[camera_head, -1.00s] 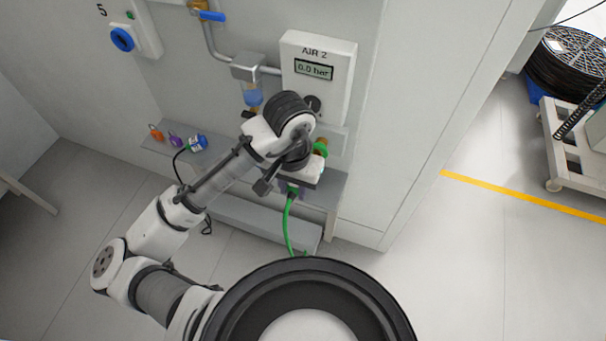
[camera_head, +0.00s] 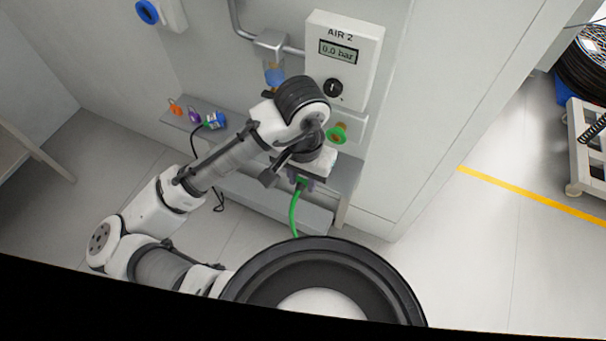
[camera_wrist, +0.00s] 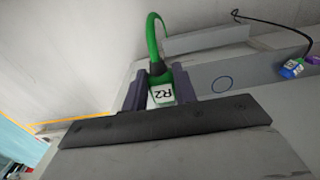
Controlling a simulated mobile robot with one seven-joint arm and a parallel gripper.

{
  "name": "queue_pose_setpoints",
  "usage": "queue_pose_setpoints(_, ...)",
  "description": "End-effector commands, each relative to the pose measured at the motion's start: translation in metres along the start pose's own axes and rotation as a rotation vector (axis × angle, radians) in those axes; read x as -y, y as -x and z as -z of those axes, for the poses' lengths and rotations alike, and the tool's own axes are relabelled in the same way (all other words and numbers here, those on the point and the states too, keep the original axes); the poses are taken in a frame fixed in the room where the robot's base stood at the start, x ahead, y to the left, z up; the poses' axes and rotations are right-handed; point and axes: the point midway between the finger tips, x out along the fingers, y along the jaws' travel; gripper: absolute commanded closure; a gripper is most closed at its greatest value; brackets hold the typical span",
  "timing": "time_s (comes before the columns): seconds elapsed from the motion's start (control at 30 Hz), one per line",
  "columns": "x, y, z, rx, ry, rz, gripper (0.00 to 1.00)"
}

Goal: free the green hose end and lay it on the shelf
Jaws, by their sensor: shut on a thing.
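My gripper (camera_head: 302,184) is shut on the green hose end (camera_wrist: 162,94), tagged R2; purple-grey fingers (camera_wrist: 158,88) clasp it from both sides. The green hose (camera_head: 293,212) hangs down from the grip in the head view and passes out of sight behind my body. The green-ringed port (camera_head: 337,134) under the AIR 2 panel is empty, with the hose end apart from it. The grey shelf (camera_head: 345,174) runs along the wall below the port.
A blue connector (camera_head: 214,120) with a black cable lies at the shelf's left part, beside purple (camera_head: 194,116) and orange (camera_head: 175,107) pieces. The AIR 2 panel (camera_head: 343,55) reads 0.0 bar. A trolley (camera_head: 585,150) stands far right.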

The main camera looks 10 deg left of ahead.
Motion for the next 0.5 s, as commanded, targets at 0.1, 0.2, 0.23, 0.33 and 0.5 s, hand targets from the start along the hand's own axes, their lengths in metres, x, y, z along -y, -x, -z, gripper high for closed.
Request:
queue_pose_setpoints(0.1,0.0001,0.0001,-0.0027,0.0,0.0,0.0,1.0)
queue_pose_setpoints(0.2,0.0001,0.0001,-0.0047,0.0,0.0,0.0,1.0)
queue_pose_setpoints(0.23,0.0001,0.0001,-0.0053,0.0,0.0,0.0,1.0)
queue_pose_setpoints(0.33,0.0001,0.0,-0.0072,0.0,0.0,0.0,1.0)
queue_pose_setpoints(0.5,0.0001,0.0,-0.0107,0.0,0.0,0.0,1.0)
